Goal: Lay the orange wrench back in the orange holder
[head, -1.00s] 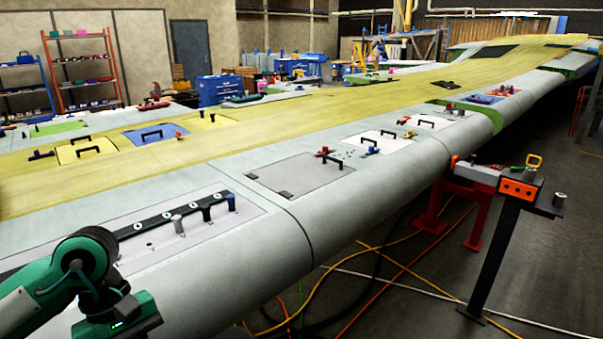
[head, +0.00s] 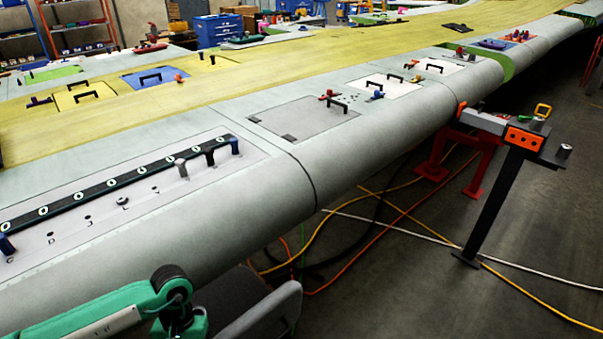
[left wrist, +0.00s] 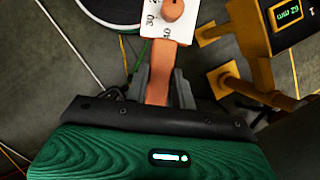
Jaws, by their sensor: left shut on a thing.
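My left gripper (left wrist: 163,85) is shut on the orange bar of the wrench (left wrist: 160,68) in the left wrist view. Beyond the jaws a white plate with number marks and an orange knob (left wrist: 172,9) shows, cut off by the top edge. In the head view my left arm reaches in at the bottom left, its hand and the wrench out of frame. An orange block with dark holes (head: 524,138), perhaps the orange holder, is on a dark stand at the right, well away from the arm. My right gripper is not in view.
The long wing (head: 330,165) crosses the head view, with a black drilled strip (head: 120,180) on its near panel. Cables (head: 400,240) lie on the floor. A yellow device with a lit display (left wrist: 288,13) stands at the right of the wrist view.

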